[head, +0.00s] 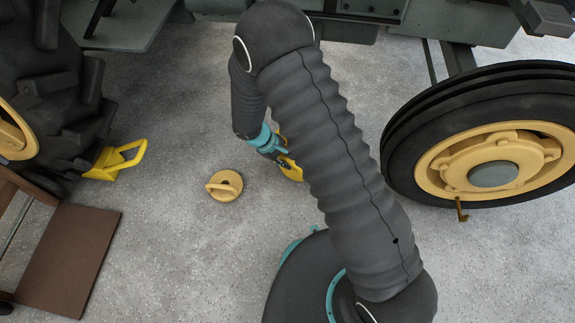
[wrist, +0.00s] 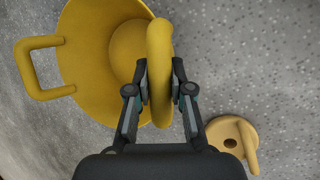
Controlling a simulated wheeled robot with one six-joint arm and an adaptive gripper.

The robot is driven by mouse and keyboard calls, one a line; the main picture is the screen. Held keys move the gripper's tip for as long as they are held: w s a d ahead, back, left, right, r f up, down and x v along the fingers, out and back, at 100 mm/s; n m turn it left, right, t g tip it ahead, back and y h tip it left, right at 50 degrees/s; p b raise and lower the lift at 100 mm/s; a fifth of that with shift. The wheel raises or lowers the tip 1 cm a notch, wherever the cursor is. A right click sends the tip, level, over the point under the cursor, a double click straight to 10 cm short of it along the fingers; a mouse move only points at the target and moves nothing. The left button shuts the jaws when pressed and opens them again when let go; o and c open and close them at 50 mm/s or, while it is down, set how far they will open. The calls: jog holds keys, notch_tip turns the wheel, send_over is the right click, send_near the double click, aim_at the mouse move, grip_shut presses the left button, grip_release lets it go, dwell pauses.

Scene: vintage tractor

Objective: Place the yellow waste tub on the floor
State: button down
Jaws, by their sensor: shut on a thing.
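The yellow waste tub (wrist: 103,45) fills the upper left of the wrist view, its open mouth facing the camera. It has a loop handle on each side. My gripper (wrist: 160,78) is shut on the nearer handle (wrist: 160,40). In the head view my gripper (head: 281,157) is partly hidden behind my arm, and only a bit of the yellow tub (head: 290,169) shows there. I cannot tell whether the tub touches the speckled grey floor (head: 180,240).
A round tan lid-like piece with a handle (head: 224,186) lies on the floor, also seen in the wrist view (wrist: 234,138). A yellow chock (head: 117,160) sits by the large tyre (head: 60,90). A brown board (head: 70,258) is at left, a yellow-hubbed wheel (head: 440,155) at right.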

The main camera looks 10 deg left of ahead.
notch_tip(320, 180, down, 4)
jog(key=shift+r, duration=0.15)
jog(key=c, duration=1)
grip_release()
jog(key=shift+c, duration=0.2)
jog(key=shift+r, duration=0.1)
jog(key=p+v, duration=0.1)
jog(key=v, duration=1.1)
